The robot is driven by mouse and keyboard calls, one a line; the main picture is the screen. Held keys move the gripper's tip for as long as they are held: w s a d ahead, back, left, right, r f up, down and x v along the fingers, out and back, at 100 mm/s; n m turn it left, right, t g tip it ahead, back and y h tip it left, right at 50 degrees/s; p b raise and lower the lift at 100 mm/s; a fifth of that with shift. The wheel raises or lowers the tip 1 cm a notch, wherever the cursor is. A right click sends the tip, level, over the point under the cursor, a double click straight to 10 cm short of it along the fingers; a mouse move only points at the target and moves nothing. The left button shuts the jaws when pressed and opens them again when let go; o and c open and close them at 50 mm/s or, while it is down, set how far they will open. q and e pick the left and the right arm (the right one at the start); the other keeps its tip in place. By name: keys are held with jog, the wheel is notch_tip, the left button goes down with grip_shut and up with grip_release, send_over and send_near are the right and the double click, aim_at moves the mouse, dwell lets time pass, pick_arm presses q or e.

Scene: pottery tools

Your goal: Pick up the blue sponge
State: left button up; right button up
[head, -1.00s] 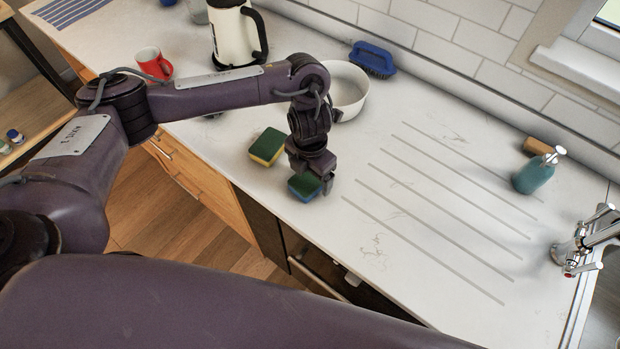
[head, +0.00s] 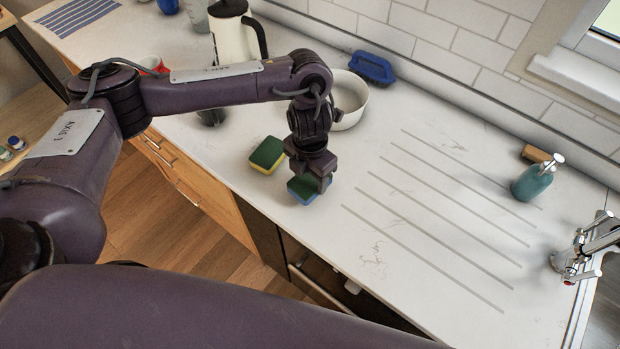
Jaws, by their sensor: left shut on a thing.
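The blue sponge (head: 301,191), with a green top and a blue lower layer, is at the counter's front edge in the head view. My left gripper (head: 311,183) points down over it and is shut on it. The fingers hide part of its right and far side. I cannot tell whether the sponge is clear of the counter. A second sponge (head: 266,154), green on top and yellow below, lies just to the left and behind, apart from the gripper. My right gripper is not in view.
A white bowl (head: 350,97) stands behind my left wrist, with a blue brush (head: 372,67) beyond it. A white and black pot (head: 231,35) and a partly hidden red mug (head: 152,64) are further left. A teal soap bottle (head: 531,182) and tap (head: 580,255) are right. The grooved counter (head: 375,240) is clear.

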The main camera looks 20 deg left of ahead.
aim_at(310, 179)
pick_arm(q)
notch_tip(310, 179, up, 17)
dwell(0.4)
jog(key=shift+r, duration=0.1)
